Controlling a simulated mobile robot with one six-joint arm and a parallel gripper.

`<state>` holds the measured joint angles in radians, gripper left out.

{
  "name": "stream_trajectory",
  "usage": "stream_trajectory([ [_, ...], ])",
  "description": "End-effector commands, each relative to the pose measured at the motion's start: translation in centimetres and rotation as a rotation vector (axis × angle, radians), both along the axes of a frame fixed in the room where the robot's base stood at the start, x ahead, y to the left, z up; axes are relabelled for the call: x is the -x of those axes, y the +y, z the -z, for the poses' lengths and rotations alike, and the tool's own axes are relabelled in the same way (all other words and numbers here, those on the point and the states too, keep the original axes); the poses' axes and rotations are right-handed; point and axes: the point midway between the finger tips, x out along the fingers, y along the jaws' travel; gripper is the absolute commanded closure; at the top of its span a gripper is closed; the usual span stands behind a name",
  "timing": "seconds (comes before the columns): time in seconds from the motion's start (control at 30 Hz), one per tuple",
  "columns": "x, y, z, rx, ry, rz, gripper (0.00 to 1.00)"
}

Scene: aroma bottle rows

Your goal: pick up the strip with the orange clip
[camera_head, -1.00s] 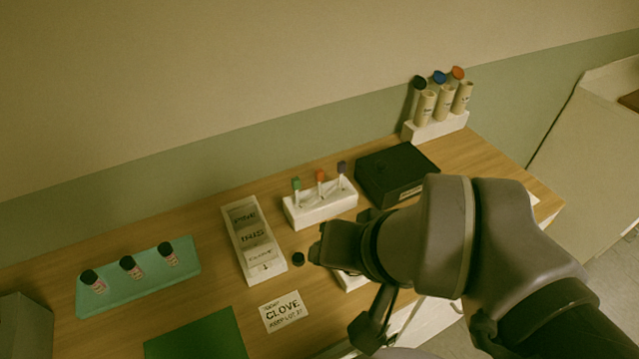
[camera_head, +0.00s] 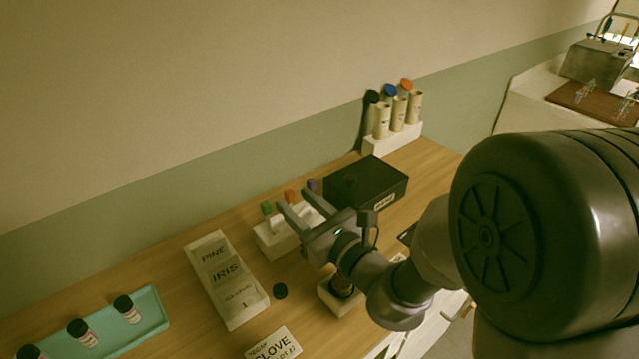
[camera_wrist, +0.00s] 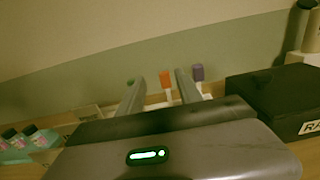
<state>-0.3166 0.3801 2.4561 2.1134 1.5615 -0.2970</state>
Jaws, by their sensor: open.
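The strip with the orange clip (camera_head: 289,197) stands in a white holder (camera_head: 266,243), between a strip with a green clip (camera_head: 267,208) and one with a purple clip (camera_head: 312,185). My gripper (camera_head: 291,211) is open and empty, its fingers pointing toward the holder and partly hiding it. In the wrist view the orange clip (camera_wrist: 166,80) shows between my two fingers (camera_wrist: 158,85), with its white strip below. The purple clip (camera_wrist: 197,72) is just right of the right finger. The strips' lower parts are hidden behind my gripper there.
A black box (camera_head: 365,184) stands right of the holder. A white rack with three capped tubes (camera_head: 393,137) is at the back right. A teal tray (camera_head: 147,309) holds small bottles.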

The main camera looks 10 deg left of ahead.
Motion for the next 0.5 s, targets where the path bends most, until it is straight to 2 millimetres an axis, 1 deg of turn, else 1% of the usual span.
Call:
stream_trajectory([
  [0.17,-2.1,2.0,0.2,-0.002,-0.002,-0.001,0.58],
  [0.3,-4.3,3.8,0.3,-0.002,-0.003,-0.001,0.58],
  [0.4,-5.1,4.7,0.1,-0.002,-0.001,0.0,0.58],
  [0.5,-5.2,4.9,0.0,0.0,0.0,0.001,0.58],
])
